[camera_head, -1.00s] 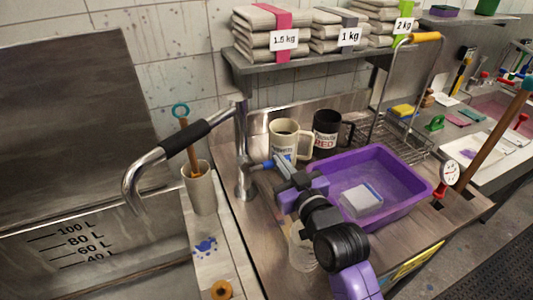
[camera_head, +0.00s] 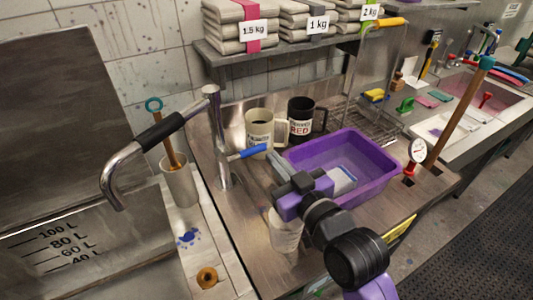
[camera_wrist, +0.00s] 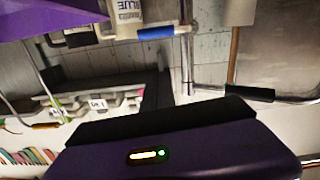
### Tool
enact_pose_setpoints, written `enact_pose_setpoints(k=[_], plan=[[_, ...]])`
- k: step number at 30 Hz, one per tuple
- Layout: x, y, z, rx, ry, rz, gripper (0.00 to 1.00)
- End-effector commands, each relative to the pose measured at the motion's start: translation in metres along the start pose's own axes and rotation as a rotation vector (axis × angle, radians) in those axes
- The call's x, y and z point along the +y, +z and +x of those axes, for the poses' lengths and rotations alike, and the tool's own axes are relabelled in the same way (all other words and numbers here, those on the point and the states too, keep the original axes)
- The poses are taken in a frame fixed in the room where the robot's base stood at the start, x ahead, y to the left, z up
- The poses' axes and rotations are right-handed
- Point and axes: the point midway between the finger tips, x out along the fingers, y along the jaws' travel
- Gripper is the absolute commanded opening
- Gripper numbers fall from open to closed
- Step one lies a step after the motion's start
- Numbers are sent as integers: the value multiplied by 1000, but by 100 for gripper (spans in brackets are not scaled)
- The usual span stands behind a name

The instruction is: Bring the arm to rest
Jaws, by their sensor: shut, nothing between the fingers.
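My gripper (camera_head: 275,163) is shut and empty. It is held above the steel counter, at the left edge of the purple basin (camera_head: 383,196) and in front of the cream mug (camera_head: 259,130). My purple and black arm reaches up to it from the bottom right. In the wrist view, the dark purple gripper body fills the lower middle. The fingertips are hard to make out there.
The tap with a black-sleeved spout (camera_head: 160,130) stands left of my gripper. A black mug (camera_head: 304,118) is behind, and a clear jar (camera_head: 285,232) stands close beside my arm. A shelf (camera_head: 290,48) with folded cloth stacks hangs above.

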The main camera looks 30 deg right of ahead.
Motion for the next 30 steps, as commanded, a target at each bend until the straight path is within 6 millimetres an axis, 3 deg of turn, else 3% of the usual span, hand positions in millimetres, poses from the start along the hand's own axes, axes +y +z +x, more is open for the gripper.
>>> enact_pose_setpoints(k=[4, 11, 17, 23, 30], plan=[[0, 0, -12, 0, -1, 0, 0], [0, -1, -15, 3, 0, 6, 0], [9, -30, -20, 118, 36, 38, 0], [8, -18, -61, 179, 65, 71, 0], [-5, 19, -128, 163, 67, 95, 0]])
